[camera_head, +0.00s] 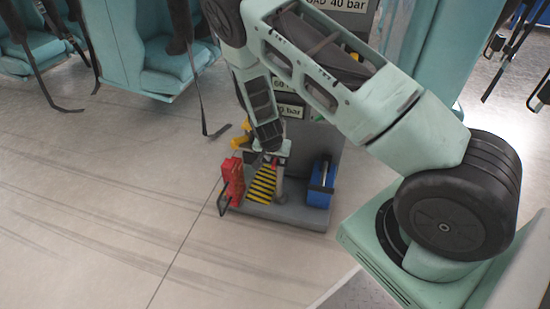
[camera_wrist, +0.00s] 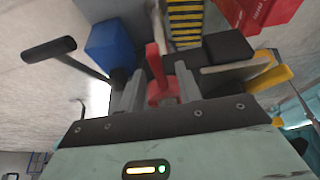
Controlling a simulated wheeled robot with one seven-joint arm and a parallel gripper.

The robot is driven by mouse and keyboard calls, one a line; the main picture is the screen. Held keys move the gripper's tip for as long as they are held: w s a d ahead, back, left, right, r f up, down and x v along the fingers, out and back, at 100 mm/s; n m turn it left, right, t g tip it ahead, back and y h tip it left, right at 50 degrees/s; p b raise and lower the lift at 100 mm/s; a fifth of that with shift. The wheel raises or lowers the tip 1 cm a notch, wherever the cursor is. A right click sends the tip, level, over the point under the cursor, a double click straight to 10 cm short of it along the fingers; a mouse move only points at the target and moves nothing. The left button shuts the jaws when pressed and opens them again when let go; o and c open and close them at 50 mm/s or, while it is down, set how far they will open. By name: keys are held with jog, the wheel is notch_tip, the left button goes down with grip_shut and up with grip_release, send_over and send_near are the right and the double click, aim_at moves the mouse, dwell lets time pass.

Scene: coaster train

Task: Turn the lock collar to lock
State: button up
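My gripper (camera_head: 271,153) points down at the front of a grey stand, above its base. In the wrist view its two grey fingers (camera_wrist: 160,88) stand on either side of a red upright part (camera_wrist: 157,62), which may be a lug of the lock collar. I cannot tell whether the fingers press on it or leave small gaps. No other part is clearly recognisable as the collar, and my arm hides much of this spot in the head view.
The grey base (camera_head: 290,213) carries a red box (camera_head: 233,180), a yellow-black striped plate (camera_head: 262,184) and a blue box (camera_head: 319,190). A black-handled lever (camera_wrist: 50,48) is left of the fingers; a yellow part (camera_wrist: 268,80) is at right. Floor (camera_head: 100,200) at left is clear.

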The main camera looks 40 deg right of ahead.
grip_shut()
jog(key=shift+s+d+n+t+y+p, duration=0.25)
jog(key=shift+s+d+n+y+p, duration=0.25)
jog(key=shift+n, duration=0.7)
jog(key=shift+s+d+n+t+y+p, duration=0.3)
jog(key=shift+s+d+n+p, duration=0.35)
jog(key=shift+n, duration=0.55)
jog(key=shift+w, duration=0.1)
grip_release()
jog(key=p+v, duration=0.4)
jog(key=v, duration=1.3)
jog(key=shift+r+p, duration=0.15)
jog(key=shift+p, duration=0.15)
jog(key=shift+a, duration=0.1)
